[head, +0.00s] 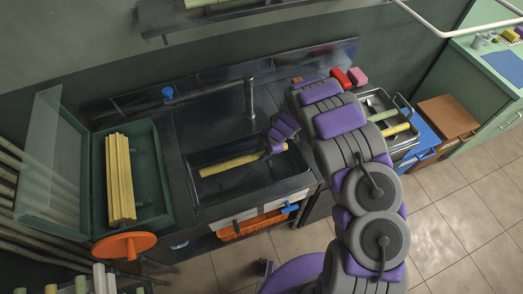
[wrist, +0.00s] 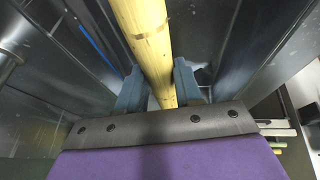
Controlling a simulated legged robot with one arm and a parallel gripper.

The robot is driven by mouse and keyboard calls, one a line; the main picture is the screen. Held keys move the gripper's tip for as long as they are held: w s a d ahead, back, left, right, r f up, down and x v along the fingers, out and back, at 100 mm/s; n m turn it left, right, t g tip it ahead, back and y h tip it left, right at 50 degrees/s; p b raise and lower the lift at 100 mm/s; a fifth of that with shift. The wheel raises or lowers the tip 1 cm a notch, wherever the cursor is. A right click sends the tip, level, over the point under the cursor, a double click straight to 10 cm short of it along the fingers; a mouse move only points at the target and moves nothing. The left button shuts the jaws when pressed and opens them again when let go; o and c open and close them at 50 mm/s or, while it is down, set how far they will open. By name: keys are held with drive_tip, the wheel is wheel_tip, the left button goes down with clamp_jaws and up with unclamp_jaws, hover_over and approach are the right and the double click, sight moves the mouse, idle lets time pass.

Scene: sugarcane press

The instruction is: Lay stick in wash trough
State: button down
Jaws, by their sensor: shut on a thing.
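The yellow stick (head: 230,166) is in or just above the dark wash trough (head: 200,192), lying along its length. In the head view, my gripper (head: 277,147) holds the stick by its right end. The wrist view shows the stick (wrist: 146,40) running away between the two blue-grey fingers of my gripper (wrist: 158,88), with dark trough walls on both sides. I cannot tell whether the stick touches the trough floor.
A tap (head: 249,97) rises behind the trough. A green box (head: 151,172) with several yellow sticks stands at left beside an orange wheel (head: 124,246). A metal tray (head: 404,141) with yellow pieces is at right. An orange basket (head: 254,224) hangs below the counter front.

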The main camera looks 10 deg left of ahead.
wheel_tip(320, 180, down, 3)
drive_tip(key=shift+a+f+b, duration=0.15)
drive_tip(key=shift+b, duration=0.5)
drive_tip(key=shift+f+b, duration=1.5)
drive_tip(key=shift+f, duration=2.1)
drive_tip(key=shift+c, duration=0.6)
unclamp_jaws()
drive_tip(key=shift+r, duration=0.15)
drive_tip(key=p+v, duration=0.1)
drive_tip(key=v, duration=0.5)
drive_tip(key=shift+d+r, duration=0.25)
drive_tip(key=shift+r, duration=0.05)
